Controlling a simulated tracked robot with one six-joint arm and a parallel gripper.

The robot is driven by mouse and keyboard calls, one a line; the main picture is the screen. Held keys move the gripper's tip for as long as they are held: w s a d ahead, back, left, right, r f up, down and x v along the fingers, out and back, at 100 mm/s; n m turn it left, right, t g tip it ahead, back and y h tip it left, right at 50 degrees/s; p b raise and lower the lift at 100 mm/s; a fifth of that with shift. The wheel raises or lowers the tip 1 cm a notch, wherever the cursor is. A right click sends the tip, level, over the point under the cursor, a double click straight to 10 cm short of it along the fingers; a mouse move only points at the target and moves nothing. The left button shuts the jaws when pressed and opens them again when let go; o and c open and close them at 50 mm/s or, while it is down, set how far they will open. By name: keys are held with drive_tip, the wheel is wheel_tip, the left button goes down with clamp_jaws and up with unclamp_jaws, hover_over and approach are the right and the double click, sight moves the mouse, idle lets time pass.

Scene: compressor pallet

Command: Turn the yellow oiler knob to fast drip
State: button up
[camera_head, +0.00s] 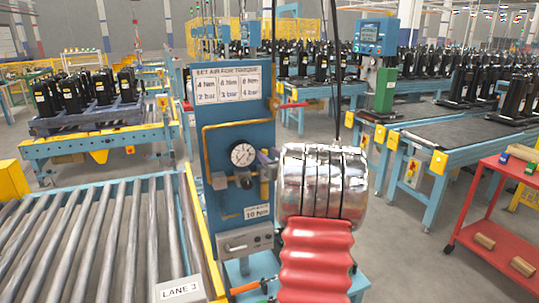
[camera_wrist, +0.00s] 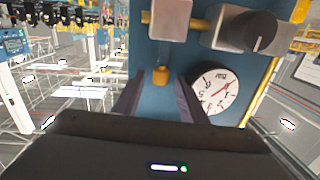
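A small yellow knob (camera_wrist: 161,76) hangs on a grey metal block (camera_wrist: 170,18) on the blue panel in the wrist view. My gripper (camera_wrist: 158,98) is open, with one dark finger on each side of the knob. The fingers look apart from it; whether either touches it is not clear. In the head view the blue panel (camera_head: 225,115) stands in the middle, and I cannot make out the yellow knob there. My chrome and red arm covers the area right of the panel in that view.
A round pressure gauge (camera_wrist: 217,90) and a black knob (camera_wrist: 262,32) on a grey block sit close to the right finger. The gauge also shows in the head view (camera_head: 243,154). A roller conveyor (camera_head: 100,245) lies left, a red cart (camera_head: 500,225) right.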

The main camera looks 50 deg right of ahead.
drive_tip(key=shift+c, duration=0.6)
clamp_jaws()
drive_tip(key=shift+d, duration=0.1)
drive_tip(key=shift+s+d+r+n+t+y, duration=0.1)
drive_tip(key=shift+d+n+t+y, duration=0.15)
drive_tip(key=shift+n+y, duration=0.75)
drive_tip(key=shift+d+r+n+t+y, duration=0.1)
drive_tip(key=shift+n+t+y, duration=0.35)
drive_tip(key=shift+y, duration=0.9)
drive_tip(key=shift+s+d+n+t+y, duration=0.1)
drive_tip(key=shift+d+n+y, duration=0.1)
drive_tip(key=shift+n+y, duration=0.85)
